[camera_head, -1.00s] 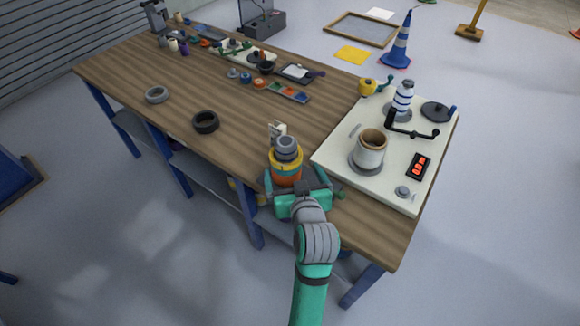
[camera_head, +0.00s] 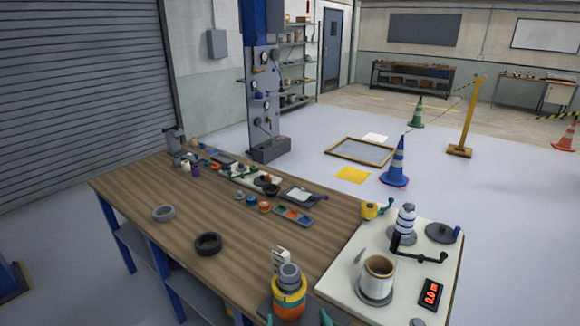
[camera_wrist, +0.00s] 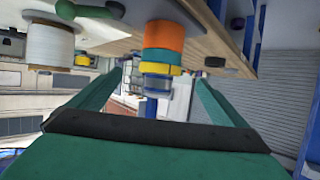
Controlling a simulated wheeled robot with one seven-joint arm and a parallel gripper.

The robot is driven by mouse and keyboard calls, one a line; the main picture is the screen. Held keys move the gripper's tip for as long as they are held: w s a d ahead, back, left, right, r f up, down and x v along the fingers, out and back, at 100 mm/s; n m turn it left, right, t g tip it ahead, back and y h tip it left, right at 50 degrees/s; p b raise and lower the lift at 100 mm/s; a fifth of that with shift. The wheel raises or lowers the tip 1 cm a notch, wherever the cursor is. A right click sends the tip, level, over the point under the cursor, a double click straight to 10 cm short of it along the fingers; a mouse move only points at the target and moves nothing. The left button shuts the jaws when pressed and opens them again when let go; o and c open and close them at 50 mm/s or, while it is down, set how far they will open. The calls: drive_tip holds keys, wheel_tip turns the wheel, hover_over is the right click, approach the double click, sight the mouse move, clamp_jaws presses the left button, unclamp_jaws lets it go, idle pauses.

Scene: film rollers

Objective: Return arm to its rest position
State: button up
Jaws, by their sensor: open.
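An orange, yellow and grey cylinder (camera_head: 290,302) stands upright at the table's near edge in the head view. My gripper (camera_head: 297,319) shows only as green fingertips at the bottom edge of that view, close to the cylinder's base. The rest of my arm is out of that frame. In the wrist view, which looks upside down, my gripper (camera_wrist: 160,84) has its two green fingers spread wide. The cylinder (camera_wrist: 163,40) appears between and beyond them, and the fingers look apart from it.
A white plate (camera_head: 335,281) at the right carries a beige cup (camera_head: 378,276), a black crank and a red display. A black ring (camera_head: 208,244) and a grey ring (camera_head: 164,213) lie on the wooden table (camera_head: 235,265). Small parts crowd the far end.

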drive_tip(key=s+f+m+h, duration=0.1)
drive_tip(key=s+f, duration=0.4)
drive_tip(key=s, duration=0.3)
drive_tip(key=s+f+h, duration=0.1)
drive_tip(key=s+f, duration=0.5)
drive_tip(key=s, duration=0.3)
drive_tip(key=s+a+r+t, duration=0.2)
drive_tip(key=s, duration=1.5)
drive_tip(key=shift+s+r, duration=0.3)
drive_tip(key=shift+r, duration=0.1)
